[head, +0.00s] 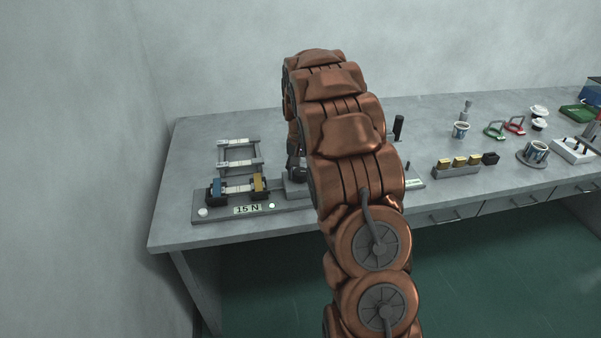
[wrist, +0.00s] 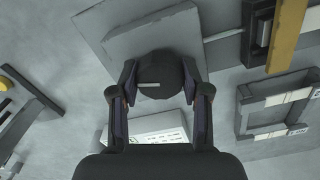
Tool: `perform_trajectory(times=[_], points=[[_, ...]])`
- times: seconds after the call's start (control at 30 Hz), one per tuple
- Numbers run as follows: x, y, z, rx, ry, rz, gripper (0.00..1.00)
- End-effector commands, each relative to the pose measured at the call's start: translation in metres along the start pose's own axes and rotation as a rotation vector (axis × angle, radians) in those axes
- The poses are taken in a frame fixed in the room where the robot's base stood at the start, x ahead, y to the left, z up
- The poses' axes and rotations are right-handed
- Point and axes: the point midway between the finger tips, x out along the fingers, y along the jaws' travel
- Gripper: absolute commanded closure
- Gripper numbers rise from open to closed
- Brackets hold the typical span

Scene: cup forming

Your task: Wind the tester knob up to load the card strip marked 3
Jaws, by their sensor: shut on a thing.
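The tester (head: 300,204) is a long grey base near the front left of the bench, and its display (head: 247,209) reads 15 N. A pale card strip (head: 238,188) spans its blue clamp (head: 215,190) and yellow clamp (head: 259,184); I cannot read a mark on it. In the wrist view the round black knob (wrist: 160,66), with a short pale line on top, sits between the two fingers of my gripper (wrist: 160,80), which is shut on it. In the head view my arm hides the knob and most of the gripper.
A grey rack (head: 257,154) with pale strips across it stands behind the clamps; it also shows in the wrist view (wrist: 243,112). A printed white card (wrist: 165,133) lies beside the knob. A block with brass-coloured pieces (head: 456,171), cups and tools occupy the right of the bench.

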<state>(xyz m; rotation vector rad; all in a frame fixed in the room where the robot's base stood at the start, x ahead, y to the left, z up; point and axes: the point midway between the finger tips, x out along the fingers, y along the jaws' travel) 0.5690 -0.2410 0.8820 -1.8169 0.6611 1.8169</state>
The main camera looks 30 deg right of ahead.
Motion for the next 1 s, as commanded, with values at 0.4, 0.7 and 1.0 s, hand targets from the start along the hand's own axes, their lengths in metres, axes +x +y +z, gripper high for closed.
perform_trajectory(times=[0.4,0.7,1.0], points=[[0.0029,-0.0001,0.0008,0.29,-0.003,0.0,0.88],[0.0019,-0.0003,-0.0001,0.574,0.0,0.0,0.88],[0.0007,-0.0003,-0.0002,0.817,0.001,0.0,0.88]])
